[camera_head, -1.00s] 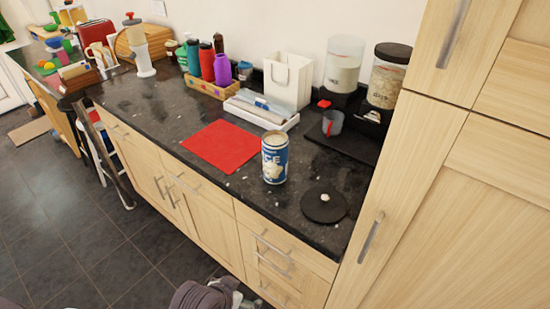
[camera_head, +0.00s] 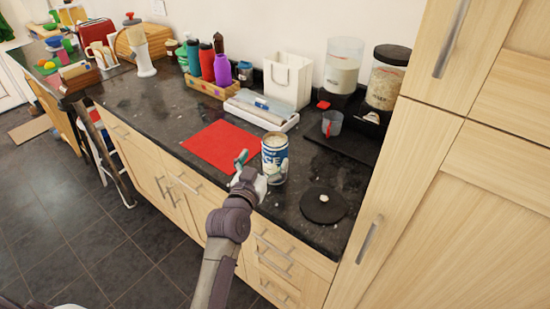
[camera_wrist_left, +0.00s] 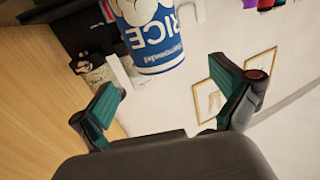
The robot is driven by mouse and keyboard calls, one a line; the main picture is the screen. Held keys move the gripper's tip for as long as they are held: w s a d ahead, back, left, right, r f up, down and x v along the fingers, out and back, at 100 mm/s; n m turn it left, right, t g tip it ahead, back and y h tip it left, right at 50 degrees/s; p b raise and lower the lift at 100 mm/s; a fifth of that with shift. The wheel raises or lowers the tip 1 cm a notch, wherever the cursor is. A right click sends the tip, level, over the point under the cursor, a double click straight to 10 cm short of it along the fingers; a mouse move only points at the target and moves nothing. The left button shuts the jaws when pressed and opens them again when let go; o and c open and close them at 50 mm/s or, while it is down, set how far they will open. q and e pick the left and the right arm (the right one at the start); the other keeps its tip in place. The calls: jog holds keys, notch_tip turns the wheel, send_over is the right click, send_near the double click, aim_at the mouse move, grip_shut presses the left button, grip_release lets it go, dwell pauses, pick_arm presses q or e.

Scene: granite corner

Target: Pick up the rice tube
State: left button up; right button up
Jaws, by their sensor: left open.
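The rice tube (camera_head: 275,160) is a blue and white can with a pale top. It stands upright on the dark granite counter, just right of the red mat. In the left wrist view the rice tube (camera_wrist_left: 150,38) shows at the top, with the word RICE readable, beyond the fingertips. My left gripper (camera_head: 254,168) is at the tube's left front side, its fingers partly hidden by the tube and hand. In the wrist view the left gripper (camera_wrist_left: 170,85) is open with nothing between its teal fingers. My right gripper is not in view.
A round black lid (camera_head: 324,206) lies right of the tube. A red mat (camera_head: 215,146) lies left. A tall cabinet (camera_head: 440,190) bounds the right.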

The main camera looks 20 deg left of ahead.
aim_at(270, 148)
pick_arm(q)
jog(key=shift+w, duration=1.15)
jog(key=shift+w+r+p, duration=0.25)
jog(key=shift+w+p, duration=0.15)
jog(key=shift+w, duration=0.15)
jog(key=w+p, duration=0.1)
jog(key=w, duration=0.2)
jog(key=shift+w+d+r, duration=0.1)
jog(key=shift+w+d, duration=0.05)
jog(key=shift+w, duration=0.55)
jog(key=shift+s, duration=0.1)
jog(key=shift+c, duration=1.4)
jog(key=c, duration=1.6)
jog(key=shift+o, duration=0.2)
jog(key=shift+r, duration=0.1)
